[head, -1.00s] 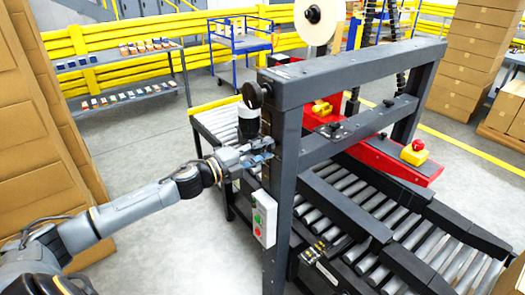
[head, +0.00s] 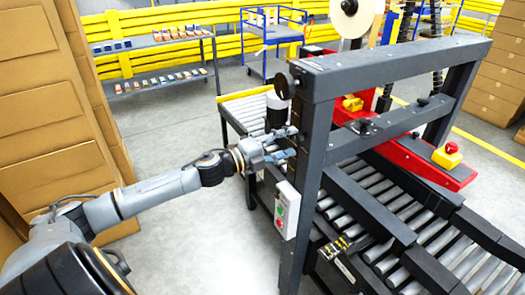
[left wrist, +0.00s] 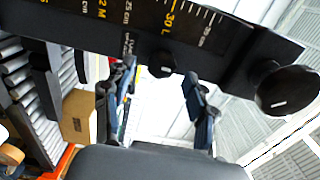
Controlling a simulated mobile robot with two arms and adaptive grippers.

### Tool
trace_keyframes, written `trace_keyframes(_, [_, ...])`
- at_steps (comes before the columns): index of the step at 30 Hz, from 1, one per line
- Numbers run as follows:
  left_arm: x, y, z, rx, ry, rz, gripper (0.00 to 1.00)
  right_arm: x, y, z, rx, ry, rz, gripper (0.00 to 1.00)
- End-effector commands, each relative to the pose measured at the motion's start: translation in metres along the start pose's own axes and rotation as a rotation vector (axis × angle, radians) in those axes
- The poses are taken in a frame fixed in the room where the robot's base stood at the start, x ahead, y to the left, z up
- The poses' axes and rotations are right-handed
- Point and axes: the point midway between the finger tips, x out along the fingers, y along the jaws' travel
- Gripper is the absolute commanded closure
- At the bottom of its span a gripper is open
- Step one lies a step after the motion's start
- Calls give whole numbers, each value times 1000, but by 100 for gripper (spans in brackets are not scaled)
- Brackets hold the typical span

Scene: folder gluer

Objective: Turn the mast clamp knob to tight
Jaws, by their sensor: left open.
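My left gripper (head: 288,143) is open beside the dark mast post (head: 307,165) of the folder gluer, below the large round black knob (head: 283,85). In the left wrist view, a small black knob (left wrist: 161,64) with a white mark sits on the scaled face of the post (left wrist: 215,35). It appears in the gap between the two open fingers of my left gripper (left wrist: 160,82), and I see no grip on it. The large black knob (left wrist: 283,88), also with a white mark, is to the right, outside the fingers. No label clearly names the clamp knob. My right gripper is not in view.
A grey control box (head: 287,209) with green and red buttons hangs on the post just below my left gripper. The crossbeam (head: 400,68) and roller conveyor (head: 395,215) lie to the right. Stacked cartons (head: 50,125) stand left; clear floor (head: 195,240) lies below my arm.

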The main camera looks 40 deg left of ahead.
Motion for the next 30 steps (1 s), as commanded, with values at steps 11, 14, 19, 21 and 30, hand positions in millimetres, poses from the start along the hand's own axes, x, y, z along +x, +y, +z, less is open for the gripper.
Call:
trace_keyframes(11, [-45, 2, -1, 1, 0, 4, 43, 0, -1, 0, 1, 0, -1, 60])
trace_keyframes(14, [-58, 2, -1, -1, 1, 3, 43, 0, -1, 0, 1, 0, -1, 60])
trace_keyframes(19, [-78, 1, -1, 2, 1, 4, 43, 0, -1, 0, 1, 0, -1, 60])
trace_keyframes(21, [-86, 2, -1, 0, 0, 4, 43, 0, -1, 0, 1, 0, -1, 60])
trace_keyframes(30, [-105, 0, -1, 3, 2, 1, 43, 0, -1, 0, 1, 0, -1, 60])
